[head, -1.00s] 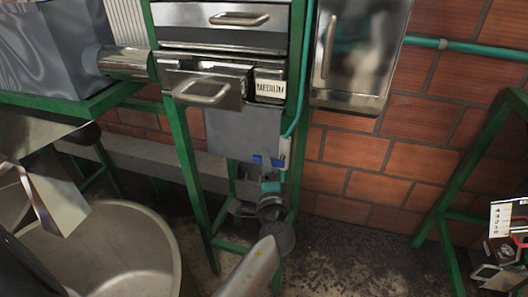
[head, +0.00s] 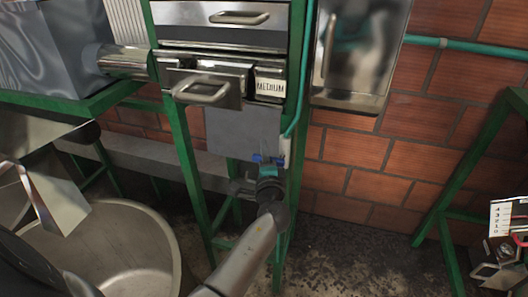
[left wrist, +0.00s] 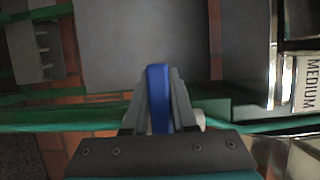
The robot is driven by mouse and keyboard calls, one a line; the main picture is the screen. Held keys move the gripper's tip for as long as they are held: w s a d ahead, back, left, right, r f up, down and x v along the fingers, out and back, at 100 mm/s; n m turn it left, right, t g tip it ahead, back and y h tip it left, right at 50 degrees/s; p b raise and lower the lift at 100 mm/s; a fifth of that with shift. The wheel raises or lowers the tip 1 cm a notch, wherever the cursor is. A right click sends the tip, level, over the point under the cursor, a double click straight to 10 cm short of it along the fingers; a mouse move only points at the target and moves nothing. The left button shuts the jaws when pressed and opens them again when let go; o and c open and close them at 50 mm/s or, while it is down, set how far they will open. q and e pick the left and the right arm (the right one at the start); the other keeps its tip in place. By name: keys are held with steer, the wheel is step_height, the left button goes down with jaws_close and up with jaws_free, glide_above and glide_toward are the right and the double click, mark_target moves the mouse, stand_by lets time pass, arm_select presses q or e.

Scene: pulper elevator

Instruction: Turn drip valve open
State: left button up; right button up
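The drip valve's blue handle (head: 258,158) sits below the grey panel of the machine, in the middle of the head view. It shows large in the left wrist view (left wrist: 158,98), pointing up the picture. My left gripper (head: 268,172) reaches up to it from below. In the left wrist view its two fingers (left wrist: 158,75) lie close along both sides of the handle and look shut on it. The valve body is mostly hidden behind my gripper. My right gripper is not in view.
A green frame (head: 190,170) stands around the valve. A drawer labelled MEDIUM (head: 207,90) is above it. A large round tub (head: 120,245) stands at lower left. A brick wall (head: 350,165) is behind, and another green stand (head: 465,170) is at right.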

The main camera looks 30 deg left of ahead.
arm_select(q)
jaws_close()
stand_by(0.9)
